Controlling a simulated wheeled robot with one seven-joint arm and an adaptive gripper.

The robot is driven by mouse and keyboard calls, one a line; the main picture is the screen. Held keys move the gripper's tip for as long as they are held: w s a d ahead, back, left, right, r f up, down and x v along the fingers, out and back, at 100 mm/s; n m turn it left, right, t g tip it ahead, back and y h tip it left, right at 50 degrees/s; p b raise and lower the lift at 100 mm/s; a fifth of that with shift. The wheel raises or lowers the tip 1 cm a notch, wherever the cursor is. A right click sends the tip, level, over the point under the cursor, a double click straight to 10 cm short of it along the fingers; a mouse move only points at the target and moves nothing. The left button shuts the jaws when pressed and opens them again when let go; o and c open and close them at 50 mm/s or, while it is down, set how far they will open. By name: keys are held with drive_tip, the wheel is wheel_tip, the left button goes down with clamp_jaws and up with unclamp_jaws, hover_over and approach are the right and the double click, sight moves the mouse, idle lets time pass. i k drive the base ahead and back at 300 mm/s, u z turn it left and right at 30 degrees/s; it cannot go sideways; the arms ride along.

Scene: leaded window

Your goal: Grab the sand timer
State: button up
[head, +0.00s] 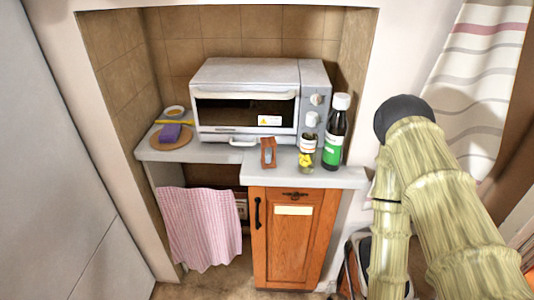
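The sand timer (268,153) appears to be the small item with a reddish-brown wooden frame and a pale bluish glass middle. It stands near the front edge of the grey counter (218,153), in front of the toaster oven. Its details are too small to make out fully. My arm reaches in at the right of the head view, well to the right of the timer and apart from it. My gripper is not visible in this view.
The toaster oven (247,98) stands behind the timer. A small jar with yellow contents (306,153) and a dark bottle with a green label (335,135) stand right of it. A purple sponge (170,133) lies on a round board at left. A pink cloth (202,228) hangs below.

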sight(269, 145)
drive_tip(key=u, duration=0.5)
drive_tip(key=k, duration=1.2)
drive_tip(key=u, duration=1.25)
drive_tip(key=i, duration=1.35)
drive_tip(key=z, duration=0.8)
drive_tip(key=i, duration=0.45)
drive_tip(key=z, duration=0.5)
